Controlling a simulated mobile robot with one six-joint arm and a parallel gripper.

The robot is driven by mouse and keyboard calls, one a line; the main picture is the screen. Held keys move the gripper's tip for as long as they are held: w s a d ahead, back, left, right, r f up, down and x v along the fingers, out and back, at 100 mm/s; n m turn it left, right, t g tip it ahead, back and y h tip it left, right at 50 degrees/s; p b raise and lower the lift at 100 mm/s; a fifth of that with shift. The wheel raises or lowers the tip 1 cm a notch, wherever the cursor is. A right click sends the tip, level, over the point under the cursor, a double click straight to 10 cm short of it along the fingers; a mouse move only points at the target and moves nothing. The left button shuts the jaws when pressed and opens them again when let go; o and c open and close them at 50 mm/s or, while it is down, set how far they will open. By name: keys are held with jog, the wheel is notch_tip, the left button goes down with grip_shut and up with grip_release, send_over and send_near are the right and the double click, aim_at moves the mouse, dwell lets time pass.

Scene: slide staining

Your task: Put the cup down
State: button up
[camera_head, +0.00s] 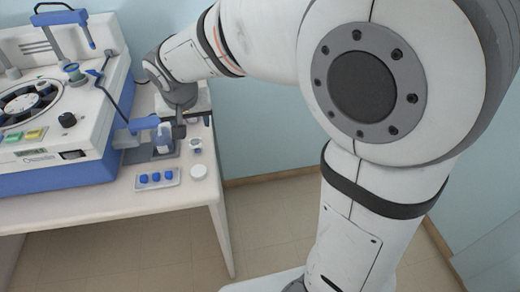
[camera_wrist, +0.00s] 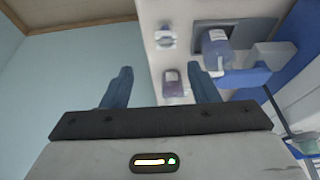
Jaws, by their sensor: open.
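A small white cup (camera_head: 195,145) stands on the table near its right edge; it looks like the white round item (camera_wrist: 165,38) in the wrist view. A small container with dark purple contents (camera_wrist: 173,83) stands between my fingers' lines of sight in the wrist view; I cannot tell whether it is also a cup. My gripper (camera_head: 178,128) is above the table's right side, behind the cup in the head view. Its two fingers (camera_wrist: 161,82) are wide apart, with nothing visibly gripped. Parts of the gripper and table there are hidden by my arm.
A white-and-blue machine (camera_head: 60,155) fills the table's left. Walls are close behind and right.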

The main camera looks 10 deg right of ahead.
jog(key=s+d+f+g, duration=0.1)
jog(key=s+d, duration=1.7)
jog(key=shift+d+g, duration=0.25)
jog(key=shift+g, duration=0.05)
jog(key=shift+s+f, duration=0.1)
